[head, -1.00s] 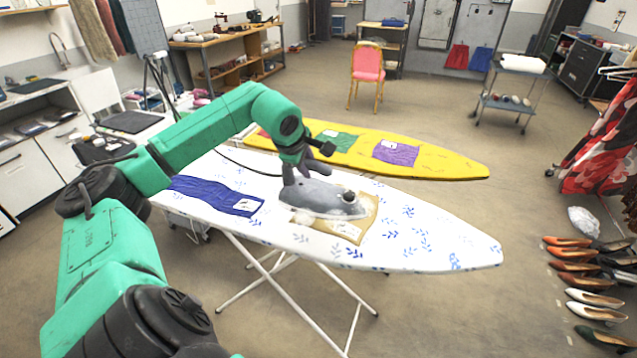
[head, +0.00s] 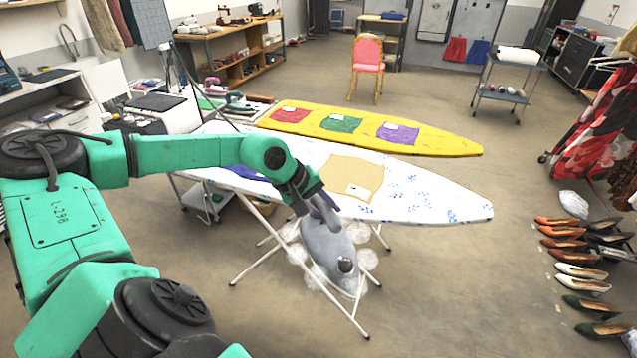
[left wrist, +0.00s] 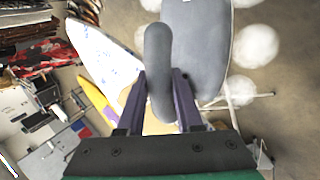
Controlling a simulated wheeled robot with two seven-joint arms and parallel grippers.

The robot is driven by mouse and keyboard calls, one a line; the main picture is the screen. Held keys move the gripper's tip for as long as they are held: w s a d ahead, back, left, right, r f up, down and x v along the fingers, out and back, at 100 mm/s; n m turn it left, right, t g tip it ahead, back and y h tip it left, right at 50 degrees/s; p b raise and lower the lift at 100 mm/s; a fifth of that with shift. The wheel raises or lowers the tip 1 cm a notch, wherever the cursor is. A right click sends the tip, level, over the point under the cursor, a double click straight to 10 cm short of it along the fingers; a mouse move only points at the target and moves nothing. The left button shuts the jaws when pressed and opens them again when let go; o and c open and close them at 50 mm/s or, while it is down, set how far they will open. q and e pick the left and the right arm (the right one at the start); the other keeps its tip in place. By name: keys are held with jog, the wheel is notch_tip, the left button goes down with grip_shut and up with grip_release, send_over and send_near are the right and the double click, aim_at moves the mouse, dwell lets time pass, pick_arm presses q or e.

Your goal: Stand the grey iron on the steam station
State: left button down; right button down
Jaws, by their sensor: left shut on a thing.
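The grey iron (head: 328,246) hangs in the air just off the near edge of the white ironing board (head: 430,205), tilted with its nose toward the lower right. White steam puffs surround it. My left gripper (head: 322,207) is shut on its handle. In the left wrist view the handle stands between the two fingers (left wrist: 160,88), with the iron's grey body (left wrist: 198,45) beyond. A white unit with a dark flat top (head: 156,102) stands at the board's left end; I cannot tell for sure that it is the steam station. My right gripper is not in view.
A tan cloth (head: 352,178) and a partly hidden blue cloth (head: 246,173) lie on the white board. A yellow board (head: 440,145) with coloured cloths stands behind it. Shoes (head: 580,270) line the floor at right. Open floor lies in front of the board.

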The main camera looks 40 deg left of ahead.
aim_at(336, 259)
pick_arm(q)
jog(key=s+d+f+m+h, duration=0.1)
jog(key=d+m, duration=0.1)
jog(key=s+d+f+m+g, duration=0.1)
jog(key=s+d, duration=0.1)
jog(key=s+d+f+m+g+h, duration=0.1)
jog(key=d+m, duration=0.1)
jog(key=shift+s+d+f+m+h, duration=0.2)
jog(key=shift+s+d+m+h, duration=0.1)
jog(key=shift+d, duration=0.1)
jog(key=s+d+f+m+g+h, duration=0.1)
jog(key=s+d+f+m+g, duration=0.1)
jog(key=s+d+m+g, duration=0.2)
jog(key=s+d+m, duration=0.1)
jog(key=d+m, duration=0.2)
jog(key=d, duration=0.2)
jog(key=shift+s+f, duration=0.35)
jog(key=shift+f, duration=0.05)
jog(key=shift+a, duration=0.15)
